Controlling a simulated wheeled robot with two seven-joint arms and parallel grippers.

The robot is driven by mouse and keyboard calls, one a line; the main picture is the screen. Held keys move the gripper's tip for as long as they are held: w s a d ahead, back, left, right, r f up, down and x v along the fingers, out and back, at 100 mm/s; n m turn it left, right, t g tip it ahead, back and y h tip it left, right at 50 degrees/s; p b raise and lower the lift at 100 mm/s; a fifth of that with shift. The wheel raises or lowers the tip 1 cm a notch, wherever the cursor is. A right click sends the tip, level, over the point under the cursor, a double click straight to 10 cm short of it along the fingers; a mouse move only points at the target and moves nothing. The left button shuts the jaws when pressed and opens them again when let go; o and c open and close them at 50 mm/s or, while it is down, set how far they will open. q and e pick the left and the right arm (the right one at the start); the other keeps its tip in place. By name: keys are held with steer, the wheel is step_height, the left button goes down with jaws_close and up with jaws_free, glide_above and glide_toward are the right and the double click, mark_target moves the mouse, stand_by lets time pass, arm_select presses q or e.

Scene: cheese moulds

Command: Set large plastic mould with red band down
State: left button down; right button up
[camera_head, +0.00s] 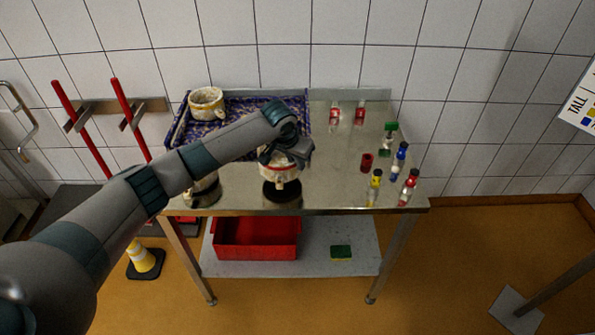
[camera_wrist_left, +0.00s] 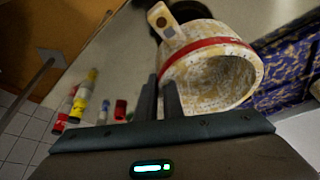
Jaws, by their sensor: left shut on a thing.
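The large white, stained mould with a red band (camera_head: 280,173) is in my left gripper (camera_head: 283,152), over the front middle of the steel table (camera_head: 330,185). A dark round patch (camera_head: 283,193) lies right under it; I cannot tell whether the mould touches it. In the left wrist view the mould (camera_wrist_left: 214,70) shows its open mouth, red band and a pale handle or tab. The left gripper fingers (camera_wrist_left: 165,98) are shut at its wall near the rim. My right gripper is not in view.
A blue patterned mat or tray (camera_head: 240,110) holds another mould (camera_head: 206,102) at the back left. One more mould (camera_head: 203,188) stands front left, partly behind my arm. Several coloured bottles (camera_head: 376,185) and a red cup (camera_head: 367,161) stand at the right. A red crate (camera_head: 257,240) is below.

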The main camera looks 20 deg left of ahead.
mark_target(299, 174)
arm_select(q)
step_height(299, 174, down, 3)
steer(key=shift+r+p, duration=0.2)
steer(key=shift+p, duration=0.6)
steer(key=shift+f, duration=0.55)
steer(key=shift+f, duration=0.15)
steer(key=c, duration=1.9)
jaws_free()
steer(key=shift+r, duration=0.2)
